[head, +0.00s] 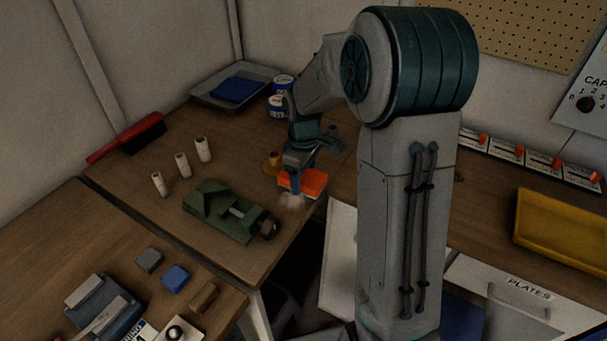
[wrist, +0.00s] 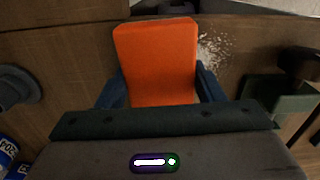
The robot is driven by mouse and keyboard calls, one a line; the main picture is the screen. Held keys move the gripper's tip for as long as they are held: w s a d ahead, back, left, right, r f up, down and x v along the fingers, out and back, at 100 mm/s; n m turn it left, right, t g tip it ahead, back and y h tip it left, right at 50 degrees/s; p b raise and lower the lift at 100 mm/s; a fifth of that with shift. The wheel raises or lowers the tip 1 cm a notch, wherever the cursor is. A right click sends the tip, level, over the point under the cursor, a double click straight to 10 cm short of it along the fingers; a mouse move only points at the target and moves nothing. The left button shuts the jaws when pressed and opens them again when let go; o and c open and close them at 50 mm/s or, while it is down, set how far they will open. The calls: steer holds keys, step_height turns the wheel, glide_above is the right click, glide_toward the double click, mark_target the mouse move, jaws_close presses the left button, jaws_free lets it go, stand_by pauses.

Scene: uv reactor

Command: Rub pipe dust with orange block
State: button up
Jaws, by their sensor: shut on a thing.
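The orange block (head: 309,181) is in my gripper (head: 296,180) over the wooden bench, near its front right edge. In the wrist view the orange block (wrist: 157,62) lies between the two dark blue fingers of my gripper (wrist: 160,85), which is shut on it. A pale, speckled patch of dust (wrist: 214,50) lies on the wood just right of the block in the wrist view. The dust also shows in the head view (head: 292,201), just below the block. I cannot tell whether the block touches the bench.
A green vise (head: 225,212) stands left of the gripper, and a brass-coloured piece (head: 272,162) sits close behind it. Three pale cylinders (head: 183,165), a red-handled brush (head: 142,134), a grey tray (head: 213,97) and blue-white cans (head: 279,104) stand farther back. The bench edge is close.

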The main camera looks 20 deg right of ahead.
mark_target(286, 210)
steer(key=shift+f+b, duration=0.55)
steer(key=shift+f, duration=0.25)
steer(key=shift+s+a+r, duration=0.1)
steer(key=shift+s+a, duration=1.4)
steer(key=shift+s+a+f+b, duration=0.2)
steer(key=shift+s+a+b, duration=0.4)
steer(key=shift+s+a, duration=0.75)
steer(key=shift+r, duration=0.1)
steer(key=shift+c, duration=0.2)
